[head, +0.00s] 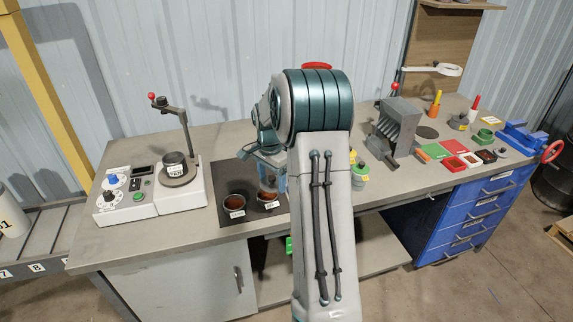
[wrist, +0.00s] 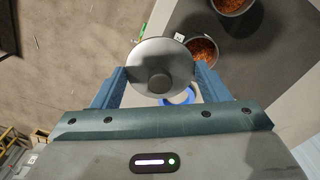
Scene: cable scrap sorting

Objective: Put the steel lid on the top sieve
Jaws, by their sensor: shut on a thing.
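My gripper (wrist: 161,80) is shut on the steel lid (wrist: 147,53), a round grey disc with a dark knob, which sits between its two blue fingers in the wrist view. The sieve stack (head: 174,158) is a short dark cylinder with a white label, on the round plate of the white shaker (head: 185,199) at the left of the bench. The gripper is to the right of the stack, apart from it.
Two dark bowls (head: 234,202) (head: 268,196) with reddish granules stand on a dark mat (head: 221,178). A post with a red-knobbed arm (head: 171,106) rises behind the sieve stack. A grey slotted device (head: 396,124) and a blue vise (head: 522,137) stand at the right.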

